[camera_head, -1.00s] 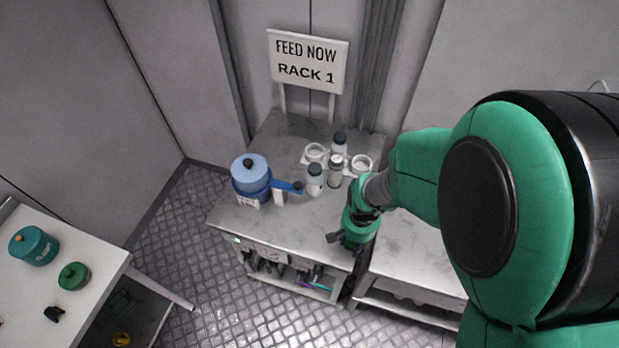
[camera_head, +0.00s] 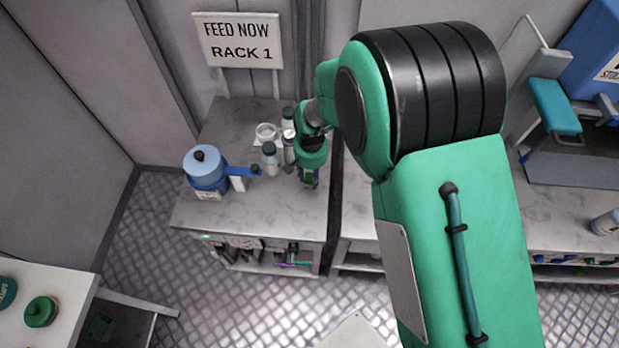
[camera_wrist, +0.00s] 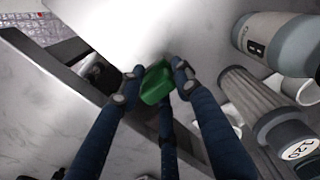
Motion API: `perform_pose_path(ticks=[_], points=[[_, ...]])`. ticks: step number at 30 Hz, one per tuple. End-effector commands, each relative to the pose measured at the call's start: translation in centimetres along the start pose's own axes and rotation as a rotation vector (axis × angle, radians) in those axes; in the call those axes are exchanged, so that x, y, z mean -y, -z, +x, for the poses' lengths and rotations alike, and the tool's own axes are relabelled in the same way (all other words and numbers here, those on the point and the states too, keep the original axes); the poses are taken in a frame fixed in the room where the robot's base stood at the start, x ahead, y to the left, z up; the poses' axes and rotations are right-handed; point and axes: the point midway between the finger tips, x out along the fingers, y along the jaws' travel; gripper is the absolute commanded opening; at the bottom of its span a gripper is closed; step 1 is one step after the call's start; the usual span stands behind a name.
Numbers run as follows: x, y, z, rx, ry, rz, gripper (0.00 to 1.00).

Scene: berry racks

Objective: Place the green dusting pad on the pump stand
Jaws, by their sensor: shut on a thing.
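The green dusting pad (camera_wrist: 157,84) shows in the wrist view as a small bright green block between the dark blue fingers of my gripper (camera_wrist: 155,80). My gripper is shut on it. In the head view my gripper (camera_head: 308,180) points down over the right front part of the grey rack 1 counter (camera_head: 262,215), just right of the bottles. A bit of green shows at its fingertips there. I cannot tell which thing is the pump stand; a blue-lidded pot (camera_head: 207,172) with a blue side arm stands on the counter's left.
Bottles (camera_head: 270,160) and a white ring holder (camera_head: 266,132) stand left of my gripper; bottles are close on the right in the wrist view. The "FEED NOW RACK 1" sign (camera_head: 238,42) is behind. A green jar (camera_head: 40,312) stands on the left table. The counter's front is mostly clear.

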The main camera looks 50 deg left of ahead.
Motion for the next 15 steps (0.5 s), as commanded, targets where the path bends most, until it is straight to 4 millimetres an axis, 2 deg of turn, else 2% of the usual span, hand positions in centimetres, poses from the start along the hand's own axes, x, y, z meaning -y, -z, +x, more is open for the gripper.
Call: perform_pose_path(ticks=[3, 6, 15], points=[[0.4, 1.2, 0.1, -0.001, 0.0, 0.0, 0.03], [0.5, 1.6, 0.2, 0.001, 0.0, 0.0, 0.03], [0.5, 1.7, 0.1, 0.0, 0.0, 0.0, 0.03]])
